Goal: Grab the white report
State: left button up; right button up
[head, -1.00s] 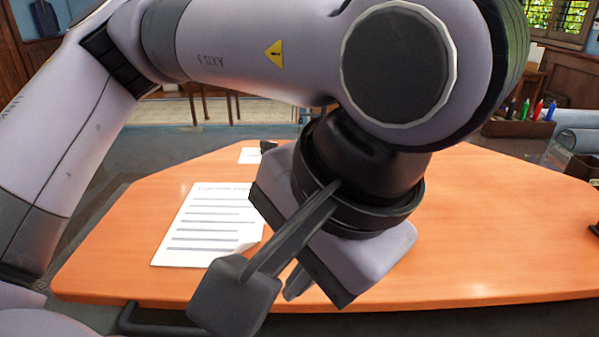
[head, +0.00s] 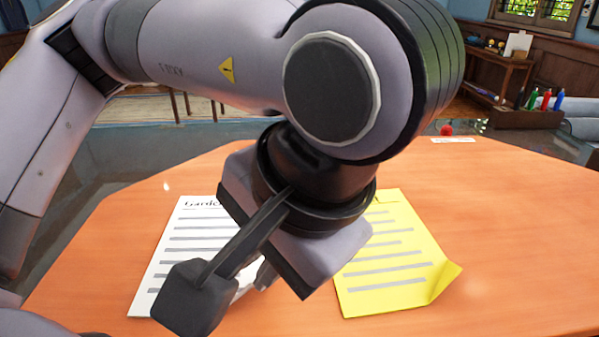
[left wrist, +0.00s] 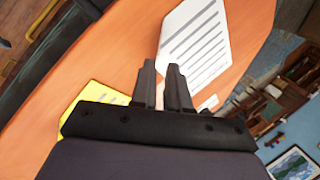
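The white report (head: 185,240) is a printed sheet lying flat on the orange table (head: 480,220), left of centre in the head view. My left gripper (head: 232,285) hangs in front of it and hides its right part. In the left wrist view the white report (left wrist: 195,42) lies beyond the fingertips. The left gripper (left wrist: 160,68) has its fingers a little apart, with bare table showing between them and nothing held. I cannot tell its exact height above the table. My right gripper is not in view.
A yellow sheet (head: 395,260) with a curled corner lies right of the white report, partly behind my left gripper. A small white card (head: 453,140) and a red round thing (head: 446,130) are at the far edge. The table's right side is clear.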

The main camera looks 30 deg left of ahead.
pick_arm(q)
jog(key=b+x, duration=0.1)
jog(key=x, duration=0.3)
jog(key=shift+f+b, duration=0.4)
jog(key=shift+a+f, duration=0.1)
jog(key=shift+f, duration=0.05)
grip_shut()
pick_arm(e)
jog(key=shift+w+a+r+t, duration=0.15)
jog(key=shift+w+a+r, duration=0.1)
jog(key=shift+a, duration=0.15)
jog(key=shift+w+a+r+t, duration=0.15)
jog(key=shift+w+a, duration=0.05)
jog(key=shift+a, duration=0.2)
pick_arm(q)
jog(key=shift+r, duration=0.2)
notch_tip(320, 180, up, 9)
jog(key=p, duration=0.4)
notch_tip(320, 180, up, 11)
jog(key=p, duration=0.5)
send_over(257, 303)
jog(key=shift+s+f, duration=0.1)
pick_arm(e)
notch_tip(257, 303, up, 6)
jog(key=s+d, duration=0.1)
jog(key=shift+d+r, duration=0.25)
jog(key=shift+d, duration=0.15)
